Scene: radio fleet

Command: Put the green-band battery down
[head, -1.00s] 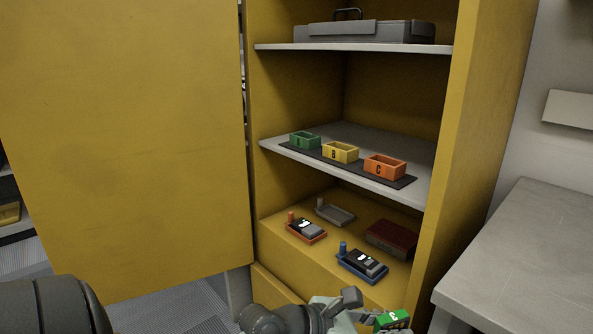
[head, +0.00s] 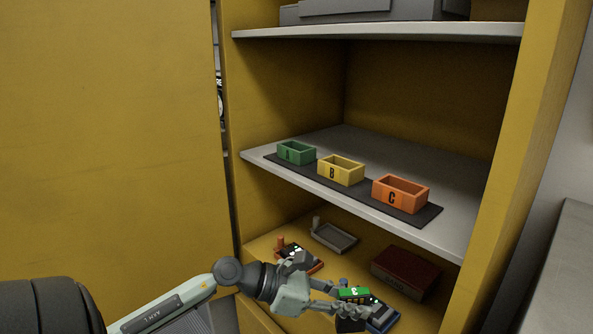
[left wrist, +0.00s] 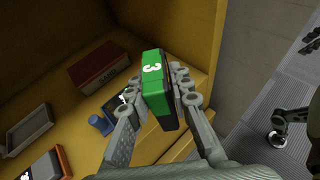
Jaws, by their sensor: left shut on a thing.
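My left gripper (head: 330,302) is shut on the green-band battery (head: 354,294) and holds it in front of the cabinet's lower level. In the left wrist view the battery (left wrist: 157,85) shows its green face with a white mark, between the two fingers (left wrist: 160,100). On the middle shelf stand three open boxes on a dark mat (head: 423,216): a green box (head: 296,153), a yellow box (head: 341,170) marked B and an orange box (head: 400,194) marked C. My right gripper is not in view.
On the lower level are a radio in an orange tray (head: 303,262), an empty grey tray (head: 334,236), a dark red box (head: 405,272) and a blue tray (head: 383,321) partly hidden by the battery. The yellow cabinet door (head: 110,130) stands open at left.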

